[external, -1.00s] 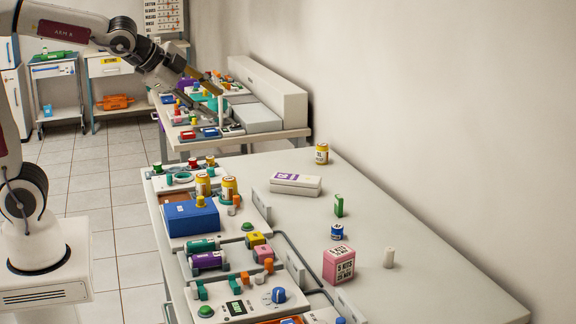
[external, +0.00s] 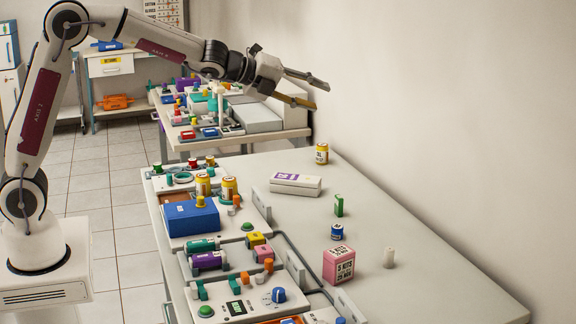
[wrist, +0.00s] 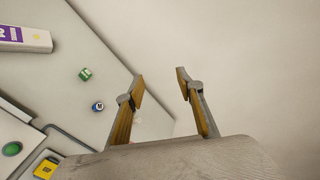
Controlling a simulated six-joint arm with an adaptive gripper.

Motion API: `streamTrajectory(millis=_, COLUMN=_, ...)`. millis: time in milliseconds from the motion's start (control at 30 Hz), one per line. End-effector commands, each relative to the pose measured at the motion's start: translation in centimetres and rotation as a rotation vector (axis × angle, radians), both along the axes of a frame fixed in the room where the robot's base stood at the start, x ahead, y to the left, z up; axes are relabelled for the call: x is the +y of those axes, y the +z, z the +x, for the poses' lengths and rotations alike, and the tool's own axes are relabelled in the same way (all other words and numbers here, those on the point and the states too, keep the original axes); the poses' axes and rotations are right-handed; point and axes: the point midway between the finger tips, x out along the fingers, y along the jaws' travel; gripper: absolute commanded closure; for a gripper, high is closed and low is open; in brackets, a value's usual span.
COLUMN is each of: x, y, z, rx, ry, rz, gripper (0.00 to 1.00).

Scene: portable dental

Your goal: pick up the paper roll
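A small white upright cylinder (external: 388,257), which looks like the paper roll, stands on the near table right of the pink box. I cannot make it out clearly in the wrist view. My gripper (external: 318,94) is open and empty, high above the far end of the table near the wall.
The pink box (external: 339,264), blue jar (external: 337,231), green box (external: 339,206) and white box (external: 295,184) stand on the table. Equipment panels crowd the left side. The right side of the table is clear.

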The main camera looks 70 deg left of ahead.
Motion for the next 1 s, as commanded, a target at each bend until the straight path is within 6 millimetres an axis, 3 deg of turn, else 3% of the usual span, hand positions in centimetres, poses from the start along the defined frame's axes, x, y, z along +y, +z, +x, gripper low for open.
streamTrajectory(millis=200, x=-1.7, y=-2.7, z=4.2, rx=-0.04, ry=-0.168, rz=0.173, gripper=0.63)
streamTrajectory(millis=500, x=-4.6, y=-7.3, z=8.5, rx=-0.109, ry=-0.407, rz=0.4, gripper=0.63)
streamTrajectory(millis=700, x=-6.6, y=-11.1, z=10.5, rx=-0.163, ry=-0.569, rz=0.541, gripper=0.63)
streamTrajectory(millis=1000, x=-9.7, y=-17.9, z=11.8, rx=-0.262, ry=-0.814, rz=0.733, gripper=0.63)
